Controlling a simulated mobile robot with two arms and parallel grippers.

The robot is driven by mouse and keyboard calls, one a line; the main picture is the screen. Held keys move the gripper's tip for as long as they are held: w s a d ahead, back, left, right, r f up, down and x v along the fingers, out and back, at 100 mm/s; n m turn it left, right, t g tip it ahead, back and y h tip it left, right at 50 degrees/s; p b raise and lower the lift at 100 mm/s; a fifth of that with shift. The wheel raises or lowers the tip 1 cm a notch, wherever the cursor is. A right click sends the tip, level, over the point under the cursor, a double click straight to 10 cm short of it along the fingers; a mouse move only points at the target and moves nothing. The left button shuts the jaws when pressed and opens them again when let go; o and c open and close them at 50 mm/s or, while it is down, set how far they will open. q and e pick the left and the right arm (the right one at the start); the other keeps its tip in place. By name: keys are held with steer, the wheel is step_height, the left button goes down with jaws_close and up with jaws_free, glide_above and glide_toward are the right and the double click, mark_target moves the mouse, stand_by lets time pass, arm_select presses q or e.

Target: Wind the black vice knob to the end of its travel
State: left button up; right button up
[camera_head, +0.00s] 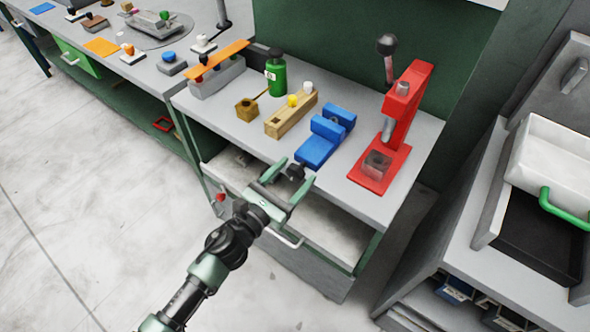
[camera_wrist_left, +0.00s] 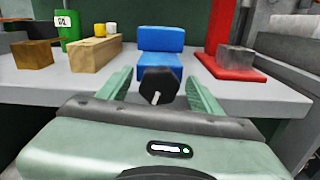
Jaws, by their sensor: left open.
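The blue vice (camera_head: 322,140) stands on the grey bench top near its front edge. Its black knob (camera_head: 295,172) sticks out at the front of the vice, over the bench edge. My left gripper (camera_head: 291,179) is open, with its two green fingers on either side of the knob. In the left wrist view the black knob (camera_wrist_left: 158,85) lies between the open fingers (camera_wrist_left: 158,88), with gaps on both sides. The blue vice (camera_wrist_left: 160,60) stands straight behind it. No contact between fingers and knob shows. My right gripper is in neither view.
A red press (camera_head: 398,130) stands right of the vice. A wooden block (camera_head: 290,120) with yellow and white knobs, a small wooden cube (camera_head: 247,109) and a green bottle (camera_head: 276,75) stand to the left. A drawer handle (camera_head: 285,238) lies below the bench edge.

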arm_select(q)
steer(key=shift+w+d, duration=0.2)
steer(key=shift+w, duration=0.1)
steer(key=c, duration=1.4)
steer(key=shift+n, duration=1.4)
steer(key=o, duration=1.4)
steer(key=shift+a, duration=0.1)
steer(key=shift+s, duration=0.1)
